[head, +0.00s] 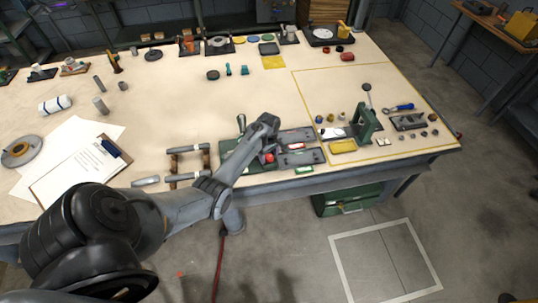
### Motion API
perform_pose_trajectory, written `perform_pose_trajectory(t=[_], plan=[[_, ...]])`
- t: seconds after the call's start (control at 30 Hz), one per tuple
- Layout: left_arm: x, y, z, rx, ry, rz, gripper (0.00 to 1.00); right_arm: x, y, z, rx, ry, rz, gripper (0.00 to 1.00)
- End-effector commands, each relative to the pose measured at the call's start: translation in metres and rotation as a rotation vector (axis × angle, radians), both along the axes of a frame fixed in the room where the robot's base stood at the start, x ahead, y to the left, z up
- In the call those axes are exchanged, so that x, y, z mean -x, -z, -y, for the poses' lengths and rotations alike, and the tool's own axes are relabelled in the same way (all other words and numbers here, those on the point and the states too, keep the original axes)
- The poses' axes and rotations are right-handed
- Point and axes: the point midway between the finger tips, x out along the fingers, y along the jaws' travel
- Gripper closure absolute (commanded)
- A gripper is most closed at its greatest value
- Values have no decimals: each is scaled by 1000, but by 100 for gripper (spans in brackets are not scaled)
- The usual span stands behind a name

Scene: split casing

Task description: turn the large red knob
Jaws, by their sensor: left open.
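The large red knob (268,158) shows on the grey casing (302,158) at the table's front edge, right of the middle. My left arm reaches in from the lower left. My left gripper (266,128) is above and behind the red knob in the picture, with its jaws open. The wrist and fingers hide part of the casing around the knob. I cannot tell whether a finger touches the knob. My right gripper is not in view.
A green upright stand (367,124) and a yellow tray (342,146) are to the right of the casing. A wooden frame with grey bars (188,148) is to its left. A clipboard (80,170) lies at the left.

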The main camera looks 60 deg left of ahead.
Motion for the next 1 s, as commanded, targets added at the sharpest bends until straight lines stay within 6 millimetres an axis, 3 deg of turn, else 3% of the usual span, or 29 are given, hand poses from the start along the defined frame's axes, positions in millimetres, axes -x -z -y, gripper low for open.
perform_pose_trajectory(t=[0.2,0.57,1.0], plan=[[0,0,0,0,0,0,37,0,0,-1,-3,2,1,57],[0,0,0,0,0,-1,92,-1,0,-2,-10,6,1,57],[0,-3,0,1,104,-2,91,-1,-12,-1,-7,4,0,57]])
